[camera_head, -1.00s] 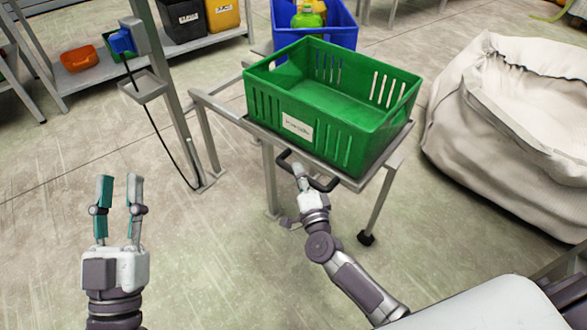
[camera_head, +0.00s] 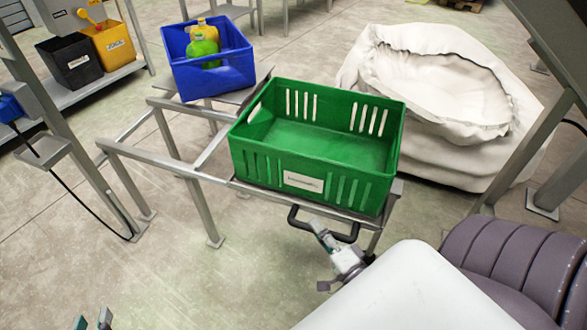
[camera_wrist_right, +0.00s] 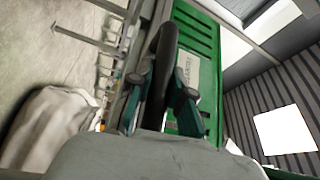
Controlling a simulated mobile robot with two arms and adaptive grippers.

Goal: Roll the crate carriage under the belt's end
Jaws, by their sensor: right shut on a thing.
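The green crate (camera_head: 262,165) sits on the grey metal carriage (camera_head: 392,196). A black bar handle (camera_head: 301,222) sticks out from the carriage's near side. My right gripper (camera_head: 322,230) is at this handle, and the right wrist view shows its two fingers (camera_wrist_right: 160,100) shut around the dark bar (camera_wrist_right: 160,65). My left gripper (camera_head: 92,322) shows only its fingertips at the bottom left edge, apart and empty, away from the carriage. I cannot clearly make out the belt's end.
A grey metal frame (camera_head: 160,160) adjoins the carriage on the left. A blue crate (camera_head: 205,72) with bottles stands behind it. A large white sack (camera_head: 440,95) stands behind right. A grey sloping structure with a footed post (camera_head: 550,165) is at the right edge. Floor at front left is clear.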

